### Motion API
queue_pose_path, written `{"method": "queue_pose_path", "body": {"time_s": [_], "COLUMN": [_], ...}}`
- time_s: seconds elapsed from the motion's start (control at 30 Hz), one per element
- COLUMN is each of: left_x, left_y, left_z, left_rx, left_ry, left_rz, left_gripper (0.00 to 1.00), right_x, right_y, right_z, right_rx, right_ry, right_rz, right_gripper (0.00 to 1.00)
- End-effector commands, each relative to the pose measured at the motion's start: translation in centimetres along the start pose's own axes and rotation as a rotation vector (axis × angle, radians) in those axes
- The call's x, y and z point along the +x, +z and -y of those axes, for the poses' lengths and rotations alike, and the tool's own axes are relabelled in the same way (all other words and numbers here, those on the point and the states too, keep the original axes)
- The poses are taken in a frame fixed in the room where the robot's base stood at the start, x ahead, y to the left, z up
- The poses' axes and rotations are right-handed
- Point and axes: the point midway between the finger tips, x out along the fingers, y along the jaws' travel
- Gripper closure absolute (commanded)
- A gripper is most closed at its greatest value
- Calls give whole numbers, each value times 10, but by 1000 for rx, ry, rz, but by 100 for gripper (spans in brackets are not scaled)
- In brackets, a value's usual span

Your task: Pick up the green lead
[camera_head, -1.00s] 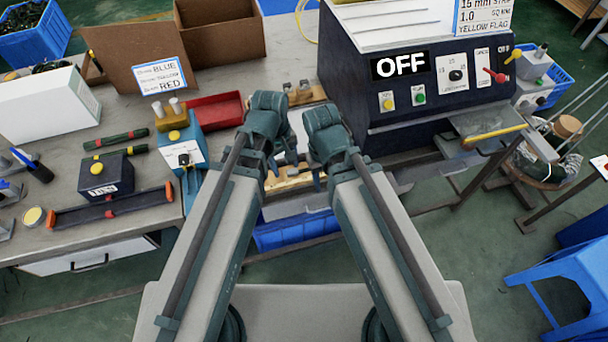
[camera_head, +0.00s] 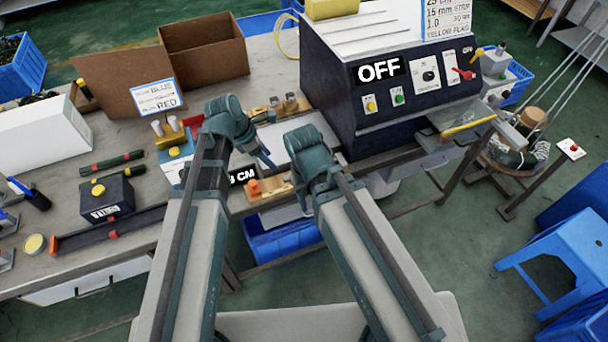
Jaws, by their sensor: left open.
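I cannot make out for certain which thing is the green lead. A dark green and whitish coil (camera_head: 512,157) lies in a round basket at the right. Two dark green rods with coloured bands lie at the left; the red-banded rod (camera_head: 112,161) shows clearly, and the yellow-banded one is partly behind a dark box. My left gripper (camera_head: 266,138) is open and empty, over the bench in front of the machine, its fingers pointing right. My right gripper (camera_head: 305,188) hangs beside the bench's front edge, fingers down; its jaw opening is hard to see.
A dark machine (camera_head: 390,120) marked OFF stands behind my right gripper. A wooden fixture (camera_head: 268,190) with an orange block is between my arms. A blue stool (camera_head: 556,250) stands right.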

Motion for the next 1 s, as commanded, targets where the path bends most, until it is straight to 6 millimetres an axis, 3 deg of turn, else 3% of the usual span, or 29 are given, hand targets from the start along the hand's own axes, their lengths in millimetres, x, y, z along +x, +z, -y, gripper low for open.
{"method": "queue_pose_path", "body": {"time_s": [0.5,0.83,1.0], "left_x": [76,82,98], "left_y": [-2,0,0], "left_z": [-1,-1,-4], "left_rx": [3,2,3], "left_ry": [0,0,0], "left_rz": [-1,-1,-1], "left_gripper": [40,40,40], "right_x": [70,75,90], "right_y": [-4,-4,-5], "right_z": [7,7,9], "right_rx": [0,0,0], "right_ry": [0,0,0], "right_rz": [0,0,0], "right_gripper": [50,50,50]}}
